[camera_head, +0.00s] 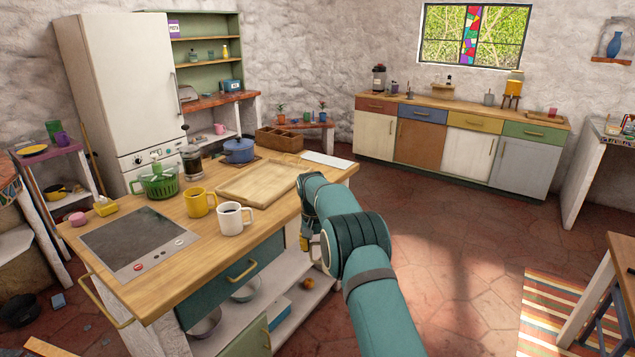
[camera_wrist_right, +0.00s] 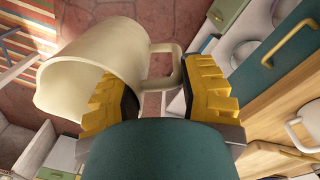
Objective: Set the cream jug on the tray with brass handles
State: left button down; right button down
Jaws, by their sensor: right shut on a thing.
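The cream jug (camera_wrist_right: 95,68) shows large in the right wrist view. My right gripper (camera_wrist_right: 158,78) is shut on its handle (camera_wrist_right: 168,70), with yellow ribbed fingers on either side. In the head view the gripper (camera_head: 304,242) hangs beside the island's right edge, below the top; my arm hides most of the jug there. A pale wooden tray (camera_head: 258,183) lies flat and empty on the island top, to the left of my gripper. I cannot make out brass handles on it. My left gripper is not in view.
A white mug (camera_head: 234,222) and a yellow mug (camera_head: 200,205) stand just left of the tray. A French press (camera_head: 191,163), a blue pot (camera_head: 238,151) and a white board (camera_head: 327,160) lie behind. The cooktop (camera_head: 138,240) is at the front left.

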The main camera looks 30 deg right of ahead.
aim_at(276, 177)
jog(key=z, duration=1.35)
jog(key=i+l+z, duration=0.15)
jog(key=z, duration=0.35)
jog(key=i+z, duration=0.3)
jog(key=z, duration=0.15)
jog(key=i, duration=1.9)
jog(key=i+l, duration=0.15)
jog(key=i, duration=1.75)
jog(key=i+u, duration=0.1)
jog(key=u, duration=0.3)
jog(key=i+u, duration=0.1)
jog(key=u, duration=0.25)
jog(key=i+u, duration=0.1)
jog(key=u, duration=3)
